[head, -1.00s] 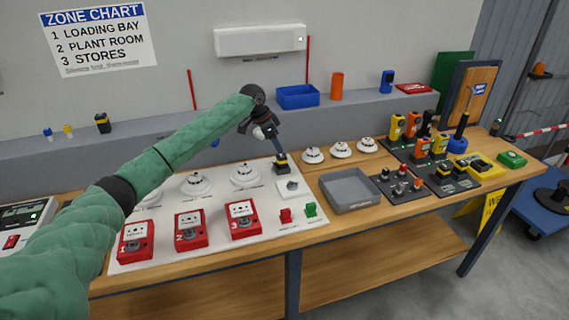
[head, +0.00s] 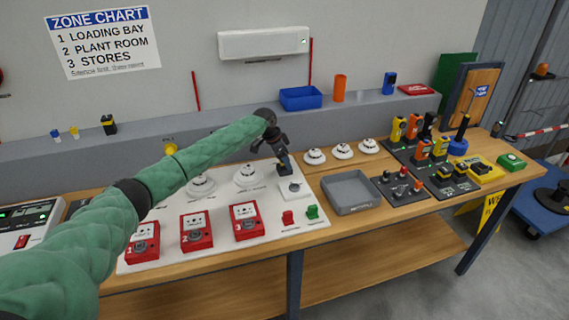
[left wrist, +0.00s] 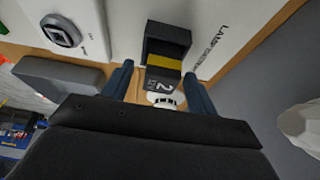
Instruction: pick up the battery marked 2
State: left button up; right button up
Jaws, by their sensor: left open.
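The battery marked 2 (left wrist: 161,80) is dark with a yellow band, and its white 2 shows in the left wrist view. It is at a black holder (left wrist: 168,32) on the white board; I cannot tell how deep it sits. My left gripper (left wrist: 157,69) is open, with one blue finger on each side of the battery; contact is not clear. In the head view my left gripper (head: 280,155) is low over the board's back right, mostly hiding the battery. My right gripper is not in view.
The white board (head: 270,226) carries red call points (head: 196,232), white detectors (head: 247,175) and a key switch (head: 294,188). A grey tray (head: 351,206) stands to its right. Another dark battery-like block (head: 109,125) is on the back ledge. Farther right are several handheld devices.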

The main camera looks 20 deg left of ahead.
pick_arm(q)
jog(key=shift+f, duration=0.1)
jog(key=c, duration=1)
jog(key=shift+c, duration=1.3)
jog(key=shift+r, duration=0.2)
